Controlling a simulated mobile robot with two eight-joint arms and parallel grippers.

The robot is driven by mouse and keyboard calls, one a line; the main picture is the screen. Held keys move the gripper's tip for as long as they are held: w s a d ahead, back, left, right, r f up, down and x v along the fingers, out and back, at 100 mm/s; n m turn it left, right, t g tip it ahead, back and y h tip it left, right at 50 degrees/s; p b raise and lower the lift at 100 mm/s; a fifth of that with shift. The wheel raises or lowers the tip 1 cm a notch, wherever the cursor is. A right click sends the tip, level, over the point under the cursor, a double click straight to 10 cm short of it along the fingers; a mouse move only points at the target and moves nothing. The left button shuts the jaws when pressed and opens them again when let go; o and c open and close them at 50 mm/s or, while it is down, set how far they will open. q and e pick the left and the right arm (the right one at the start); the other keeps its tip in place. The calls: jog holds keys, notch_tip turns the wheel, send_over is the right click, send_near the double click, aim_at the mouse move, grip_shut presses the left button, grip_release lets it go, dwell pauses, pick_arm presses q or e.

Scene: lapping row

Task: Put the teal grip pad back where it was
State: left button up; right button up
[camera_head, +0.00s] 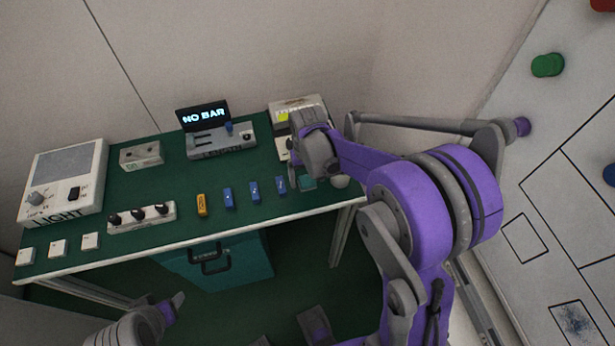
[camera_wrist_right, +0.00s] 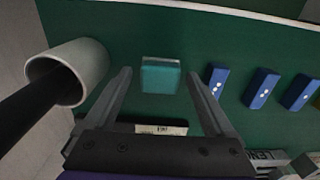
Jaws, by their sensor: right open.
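The teal grip pad (camera_head: 307,183) lies on the green bench top near its front right corner, partly behind my right gripper in the head view. In the right wrist view the teal pad (camera_wrist_right: 160,77) is a square block lying between the lines of the two fingers. My right gripper (camera_wrist_right: 159,76) is open and empty, with one finger on each side of the pad; I cannot tell how far above it the tips are. My left gripper (camera_head: 176,301) shows only in part at the bottom left of the head view, away from the bench top.
A white cup (camera_wrist_right: 98,65) with a dark rod stands left of the pad in the wrist view. Several blue bars (camera_wrist_right: 262,88) lie to its right, with an orange bar (camera_head: 202,205) farther along. A device reading "NO BAR" (camera_head: 222,146) stands at the back. A teal case (camera_head: 225,262) is below.

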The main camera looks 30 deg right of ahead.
aim_at(307, 180)
notch_tip(307, 180, up, 11)
jog(key=p, duration=0.1)
jog(key=s+a+f+n+t, duration=0.1)
jog(key=s+a+t, duration=0.1)
jog(key=s, duration=0.6)
jog(key=s+a+f+n+t, duration=0.1)
jog(key=s+a+t, duration=0.2)
jog(key=s, duration=0.5)
jog(key=shift+s+a+n, duration=0.2)
jog(key=shift+a+n, duration=0.1)
jog(key=shift+a, duration=0.6)
jog(key=shift+r, duration=0.1)
jog(key=shift+w+r+p, duration=0.2)
jog(key=shift+r+p, duration=0.35)
jog(key=shift+r, duration=0.05)
jog(key=shift+w+r+p, duration=0.15)
jog(key=shift+r+p, duration=0.4)
jog(key=shift+r, duration=0.05)
